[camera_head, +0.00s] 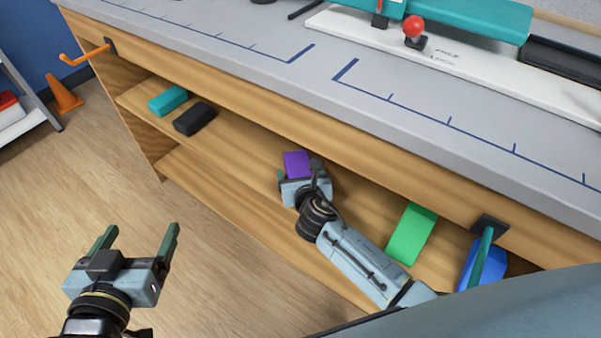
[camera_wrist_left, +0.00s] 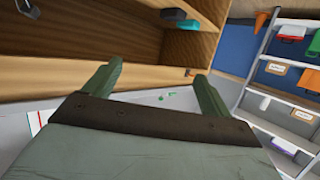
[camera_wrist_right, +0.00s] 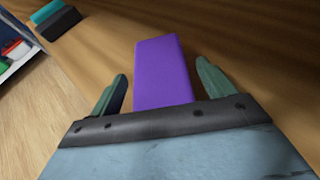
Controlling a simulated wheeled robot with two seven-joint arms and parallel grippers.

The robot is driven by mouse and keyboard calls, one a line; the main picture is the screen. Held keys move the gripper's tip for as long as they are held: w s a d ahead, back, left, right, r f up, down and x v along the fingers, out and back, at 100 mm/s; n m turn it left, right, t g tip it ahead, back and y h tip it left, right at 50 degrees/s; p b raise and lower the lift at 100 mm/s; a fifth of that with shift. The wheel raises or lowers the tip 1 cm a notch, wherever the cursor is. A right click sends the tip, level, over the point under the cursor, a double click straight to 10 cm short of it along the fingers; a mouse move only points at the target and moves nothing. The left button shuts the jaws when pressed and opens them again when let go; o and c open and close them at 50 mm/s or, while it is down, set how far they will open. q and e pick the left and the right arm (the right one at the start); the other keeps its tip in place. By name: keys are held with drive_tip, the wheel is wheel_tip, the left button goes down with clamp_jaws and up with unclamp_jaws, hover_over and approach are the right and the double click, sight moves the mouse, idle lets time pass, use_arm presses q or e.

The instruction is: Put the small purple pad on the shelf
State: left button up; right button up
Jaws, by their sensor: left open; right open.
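The small purple pad (camera_head: 297,163) lies on the upper wooden shelf (camera_head: 250,150) under the workbench. In the right wrist view the purple pad (camera_wrist_right: 162,70) extends back between the two fingers, with a visible gap on each side. My right gripper (camera_head: 300,172) is open at the pad's near end; its fingertips (camera_wrist_right: 160,80) flank the pad, and the pad's near end is hidden behind the gripper body. My left gripper (camera_head: 140,236) is open and empty over the floor, in front of the bench; its fingers also show in the left wrist view (camera_wrist_left: 155,78).
A teal block (camera_head: 168,100) and a black block (camera_head: 194,118) lie on the shelf to the left. A green block (camera_head: 411,234) and a blue object (camera_head: 486,265) are to the right. An orange hook (camera_head: 82,56) sticks out at the bench's left end. The lower shelf (camera_head: 215,190) looks bare.

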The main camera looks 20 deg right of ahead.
sight(300, 172)
drive_tip(key=shift+r, duration=0.2)
drive_tip(key=p+v, duration=0.2)
drive_tip(key=v, duration=0.1)
drive_tip(key=shift+s+r, duration=0.1)
drive_tip(key=shift+s, duration=0.15)
drive_tip(key=p+v, duration=0.2)
drive_tip(key=v, duration=0.3)
drive_tip(key=shift+s, duration=0.15)
drive_tip(key=p+v, duration=0.1)
drive_tip(key=v, duration=0.1)
drive_tip(key=shift+s+a+r, duration=0.1)
drive_tip(key=shift+s+r, duration=0.05)
drive_tip(key=shift+s, duration=0.05)
use_arm(q)
drive_tip(key=s+a+f+g+y, duration=0.1)
drive_tip(key=s+a+f+g, duration=0.2)
drive_tip(key=s+f+g, duration=0.2)
drive_tip(key=s+a+f+g+y, duration=0.2)
drive_tip(key=s+f+g, duration=0.3)
drive_tip(key=f, duration=0.3)
drive_tip(key=shift+s+a+n+g, duration=0.3)
drive_tip(key=shift+s+a+n, duration=0.1)
drive_tip(key=shift+s+a, duration=0.45)
use_arm(e)
drive_tip(key=shift+s, duration=0.3)
use_arm(q)
drive_tip(key=shift+f, duration=0.1)
